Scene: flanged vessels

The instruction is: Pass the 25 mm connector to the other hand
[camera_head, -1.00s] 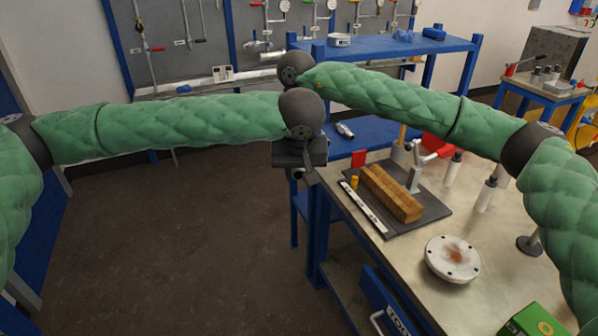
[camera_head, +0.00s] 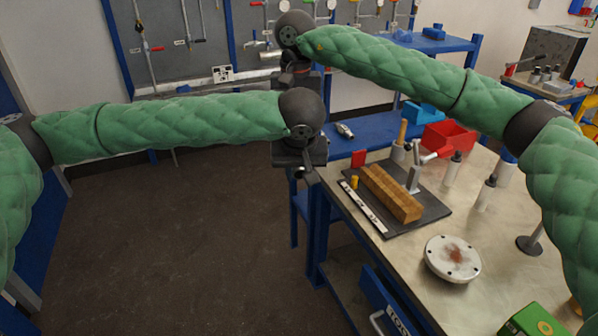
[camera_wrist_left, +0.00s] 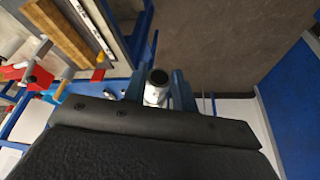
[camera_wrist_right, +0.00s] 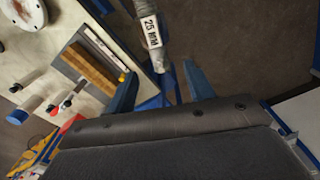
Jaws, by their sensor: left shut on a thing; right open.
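The 25 mm connector shows in the right wrist view (camera_wrist_right: 151,32) as a pale metal tube with a "25 MM" label. In the left wrist view the connector (camera_wrist_left: 157,88) points its dark open end at the camera, between the fingers of my left gripper (camera_wrist_left: 157,90), which is shut on it. My right gripper (camera_wrist_right: 160,85) is open and empty, its blue fingers on either side below the connector's near end. In the head view my left gripper (camera_head: 302,172) hangs in front of the bench; my right gripper's fingers are hidden behind the arms.
The metal-topped bench (camera_head: 400,265) on the right holds a wooden block (camera_head: 391,193) on a dark mat, a round flange (camera_head: 453,258), a red bin (camera_head: 448,137) and several bottles. Another metal fitting (camera_head: 345,130) lies on the blue shelf behind. The floor at left is clear.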

